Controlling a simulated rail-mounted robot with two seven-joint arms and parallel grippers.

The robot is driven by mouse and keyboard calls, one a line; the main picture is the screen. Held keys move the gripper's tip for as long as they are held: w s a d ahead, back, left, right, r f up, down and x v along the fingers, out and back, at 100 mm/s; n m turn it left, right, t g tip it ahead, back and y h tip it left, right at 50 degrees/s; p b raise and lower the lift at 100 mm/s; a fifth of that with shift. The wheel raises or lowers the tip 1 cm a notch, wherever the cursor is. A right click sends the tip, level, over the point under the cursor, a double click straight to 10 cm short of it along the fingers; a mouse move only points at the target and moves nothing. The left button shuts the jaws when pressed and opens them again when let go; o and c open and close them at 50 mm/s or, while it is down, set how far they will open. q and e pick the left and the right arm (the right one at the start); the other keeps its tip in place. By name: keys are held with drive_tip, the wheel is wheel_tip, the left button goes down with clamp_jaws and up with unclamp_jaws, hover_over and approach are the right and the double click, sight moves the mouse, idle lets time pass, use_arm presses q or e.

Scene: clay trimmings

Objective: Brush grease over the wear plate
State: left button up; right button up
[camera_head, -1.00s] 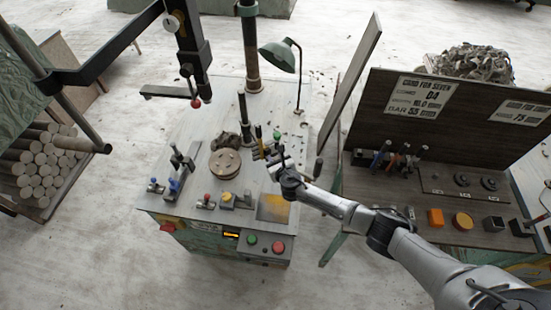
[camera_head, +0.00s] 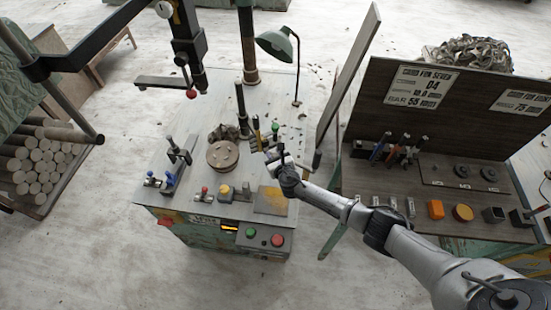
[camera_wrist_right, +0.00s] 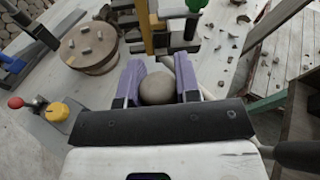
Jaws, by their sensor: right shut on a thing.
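The flat square plate with an orange-brown surface, which I take for the wear plate (camera_head: 271,201), lies at the front right of the workbench top. My right gripper (camera_head: 274,163) is above the bench's right side, behind the plate and apart from it. In the right wrist view its purple-padded fingers (camera_wrist_right: 158,80) are shut on a rounded grey-brown end (camera_wrist_right: 157,89). This may be the brush handle seen end-on; bristles are hidden, and I cannot tell whether it is free of the rack. My left gripper is not in view.
A rack with yellow and dark uprights (camera_wrist_right: 150,28) stands just beyond my right gripper. A round clay-coloured disc (camera_head: 223,155) sits left of it. A lamp (camera_head: 276,45) stands behind.

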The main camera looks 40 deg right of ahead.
wheel_tip(320, 180, down, 5)
drive_tip(key=a+b, duration=0.1)
drive_tip(key=b, duration=0.3)
drive_tip(key=w+a+r+m+t+b, duration=0.1)
drive_tip(key=a+r+t+b, duration=0.2)
drive_tip(key=r, duration=1)
use_arm(q)
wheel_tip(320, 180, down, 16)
drive_tip(key=b, duration=0.6)
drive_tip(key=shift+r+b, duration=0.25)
drive_tip(key=shift+b, duration=0.15)
use_arm(e)
wheel_tip(320, 180, down, 6)
drive_tip(key=shift+w+a+r, duration=0.1)
drive_tip(key=shift+w+a, duration=0.05)
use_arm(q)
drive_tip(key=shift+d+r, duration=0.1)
